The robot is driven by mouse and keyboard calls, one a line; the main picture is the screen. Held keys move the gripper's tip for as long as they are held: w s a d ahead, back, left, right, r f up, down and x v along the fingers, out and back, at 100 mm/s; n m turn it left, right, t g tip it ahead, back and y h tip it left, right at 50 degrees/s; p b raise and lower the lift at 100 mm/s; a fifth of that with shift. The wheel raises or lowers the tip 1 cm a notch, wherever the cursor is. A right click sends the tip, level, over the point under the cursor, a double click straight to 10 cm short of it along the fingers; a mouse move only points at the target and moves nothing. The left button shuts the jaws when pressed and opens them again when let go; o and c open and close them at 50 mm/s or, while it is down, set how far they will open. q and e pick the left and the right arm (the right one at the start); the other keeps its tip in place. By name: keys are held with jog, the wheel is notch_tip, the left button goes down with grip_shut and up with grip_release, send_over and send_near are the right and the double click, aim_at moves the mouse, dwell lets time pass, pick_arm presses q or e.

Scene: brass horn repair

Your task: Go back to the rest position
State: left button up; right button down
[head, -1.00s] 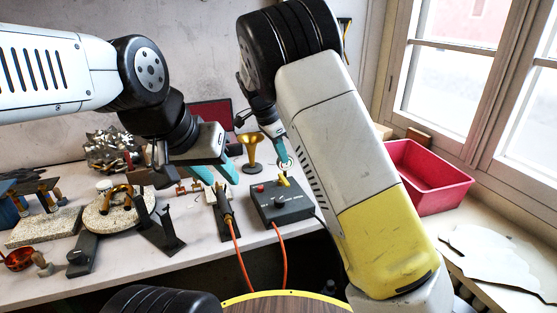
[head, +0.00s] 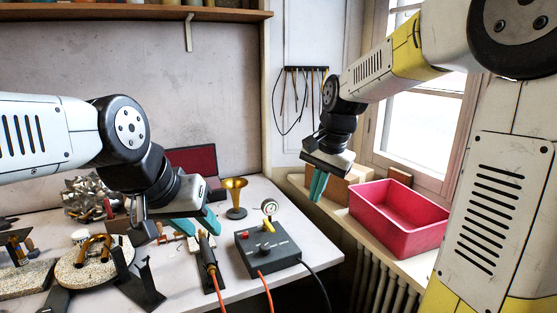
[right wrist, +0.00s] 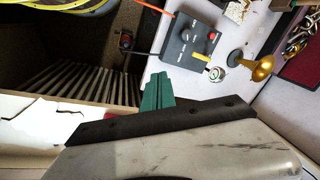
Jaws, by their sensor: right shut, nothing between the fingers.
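My right gripper (head: 317,187) hangs in the air near the red bin's left side, its teal fingers shut and empty. In the right wrist view the fingers (right wrist: 157,94) are together, apart from the grey control box. My left gripper (head: 196,226) is low over the workbench, left of the control box. Its two teal fingers are apart, with nothing seen between them. The grey control box (head: 270,251), with a dial gauge (head: 270,207) at its back, stands on the bench; it also shows in the right wrist view (right wrist: 190,48).
A brass bell (head: 235,198) stands behind the box. A soldering-type tool (head: 207,256) with an orange cable lies left of it. A red bin (head: 400,217) sits on the window ledge, beside a cardboard box (head: 340,189). Round stand (head: 95,268) at left.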

jog(key=s+d+r+n+t, duration=0.1)
jog(key=s+d+n+t, duration=0.1)
jog(key=s, duration=0.6)
jog(key=s+d+r+n+t, duration=0.1)
jog(key=s+d+n, duration=0.2)
jog(key=s, duration=0.6)
jog(key=shift+s+r+n+t, duration=0.15)
jog(key=shift+s+n+t, duration=0.2)
jog(key=shift+n, duration=0.65)
